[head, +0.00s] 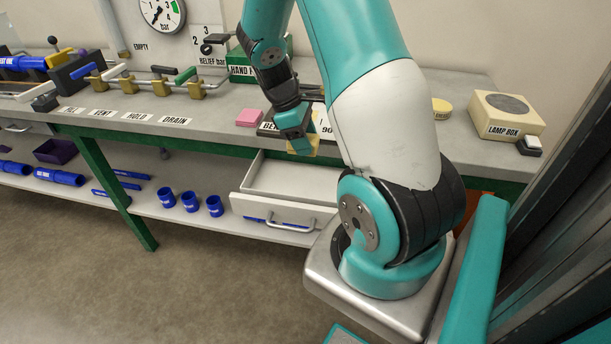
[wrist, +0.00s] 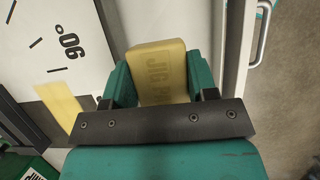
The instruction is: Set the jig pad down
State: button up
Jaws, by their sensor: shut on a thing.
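The jig pad (wrist: 158,72) is a yellow block with "JIG PAD" lettering, partly hidden by my gripper in the wrist view. My gripper (head: 301,147) is shut on it, with a teal finger on each side. In the head view my gripper hangs at the front edge of the bench, near the open drawer, and only a little yellow shows by the fingertips. I cannot tell whether the pad touches the surface below it.
A white plate marked 90 (wrist: 45,45) with a yellow strip (wrist: 60,105) lies left of the pad in the wrist view. An open drawer (head: 285,200) juts out below the bench (head: 225,115). A pink block (head: 250,118) and lamp box (head: 505,115) stand on the bench.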

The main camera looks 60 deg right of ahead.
aim_at(310, 184)
notch_tip(310, 184, down, 11)
jog(key=shift+f, duration=0.1)
dwell(0.3)
jog(key=o, duration=0.8)
jog(key=v, duration=1.2)
jog(key=w+a+r+t+y, duration=0.1)
jog(key=a+r, duration=0.2)
jog(key=a, duration=0.3)
jog(key=w+a+r+t, duration=0.1)
jog(key=a+r+t, duration=0.15)
jog(key=a, duration=0.35)
jog(key=s+a+r+n+y, duration=0.1)
jog(key=s+a+r, duration=0.2)
jog(key=s+a, duration=0.2)
jog(key=s+a+r+y, duration=0.2)
jog(key=s+a+r, duration=0.2)
jog(key=a, duration=0.5)
jog(key=s+a+r+n+y, duration=0.1)
jog(key=s+a+r+y, duration=0.1)
jog(key=s+a, duration=0.5)
jog(key=shift+a+r+n+t, duration=0.35)
jog(key=shift+a+r, duration=0.15)
jog(key=shift+r, duration=0.3)
